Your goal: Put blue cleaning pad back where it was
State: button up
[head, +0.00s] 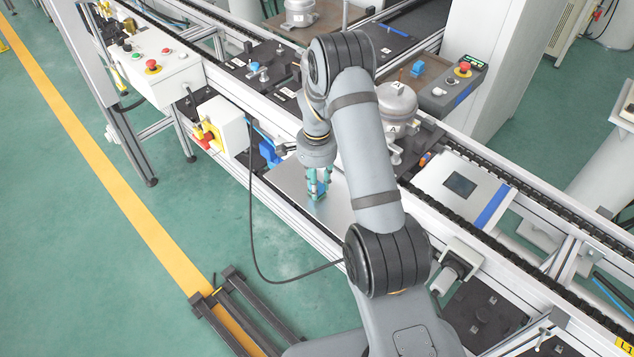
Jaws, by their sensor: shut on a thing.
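My gripper (318,187), with teal fingers, points down over the bare metal plate (290,190) at the front of the line. It is shut on a small blue piece, which looks like the blue cleaning pad (320,193). The fingers cover part of the pad. I cannot tell whether the pad touches the plate or is just above it.
A blue block (268,152) stands at the plate's back left, beside a white box with a red-and-yellow switch (220,125). A silver compressor (397,103) stands behind my arm. A control box with a red button (463,70) is further back. The plate's left part is clear.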

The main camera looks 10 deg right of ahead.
jog(key=shift+f, duration=0.1)
jog(key=shift+f, duration=0.1)
jog(key=shift+f+b, duration=0.15)
jog(key=shift+b, duration=0.2)
jog(key=o, duration=1)
notch_tip(320, 180, up, 12)
jog(key=b, duration=0.1)
jog(key=shift+r+b, duration=0.25)
jog(key=shift+b, duration=0.1)
jog(key=shift+f, duration=0.1)
